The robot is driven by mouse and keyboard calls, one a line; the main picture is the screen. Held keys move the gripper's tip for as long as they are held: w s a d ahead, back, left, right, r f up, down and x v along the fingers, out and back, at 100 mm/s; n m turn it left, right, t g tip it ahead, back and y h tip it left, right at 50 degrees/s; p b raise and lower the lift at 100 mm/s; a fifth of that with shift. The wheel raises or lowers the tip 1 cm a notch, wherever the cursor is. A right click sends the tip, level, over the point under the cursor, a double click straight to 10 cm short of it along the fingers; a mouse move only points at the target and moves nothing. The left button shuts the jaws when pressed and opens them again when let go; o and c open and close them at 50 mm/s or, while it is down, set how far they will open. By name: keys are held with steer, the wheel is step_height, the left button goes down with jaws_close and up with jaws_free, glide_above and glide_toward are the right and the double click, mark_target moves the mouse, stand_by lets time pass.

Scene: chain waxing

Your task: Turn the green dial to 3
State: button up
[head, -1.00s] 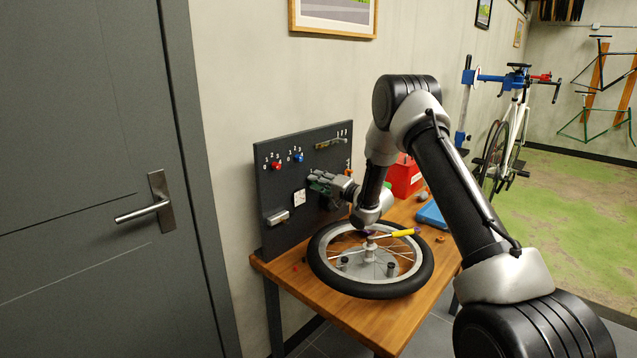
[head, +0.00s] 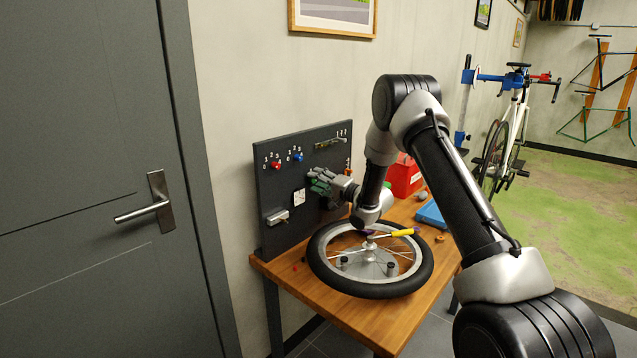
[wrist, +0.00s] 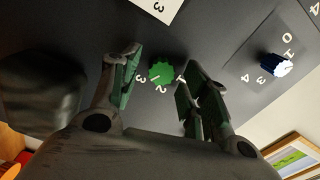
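The green dial (wrist: 161,72) is on the dark panel in the wrist view, with white numbers around it, among them a 3 and a 2. In the head view my gripper hides it. My gripper (wrist: 160,84) is open, with its green-padded fingers on either side of the dial. A gap shows between the left finger and the dial; I cannot tell whether the right finger touches it. I cannot tell which number the dial points at. In the head view my gripper (head: 322,184) is close in front of the panel (head: 268,203).
A red dial (head: 276,166) and a blue dial (head: 298,157) are on the panel's upper left; the blue one shows in the wrist view (wrist: 278,65). A wheel (head: 330,277) lies on the wooden bench below my arm. A red box (head: 404,177) stands behind.

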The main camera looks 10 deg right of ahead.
steer(key=v, duration=1.2)
steer(key=s+d+r+n+h, duration=0.1)
steer(key=d+r+h, duration=0.15)
steer(key=r, duration=0.25)
steer(key=d+r+n+h, duration=0.2)
steer(key=r+h, duration=0.1)
steer(key=r, duration=0.2)
steer(key=s+d+r+g+h, duration=0.3)
steer(key=s+d+r+h, duration=0.2)
steer(key=s+r, duration=0.4)
steer(key=s+a+f+n+g, duration=0.1)
steer(key=s+n+g, duration=0.4)
steer(key=s, duration=3.1)
steer(key=shift+s+a+g, duration=0.35)
steer(key=shift+a+g, duration=0.1)
steer(key=shift+g, duration=0.65)
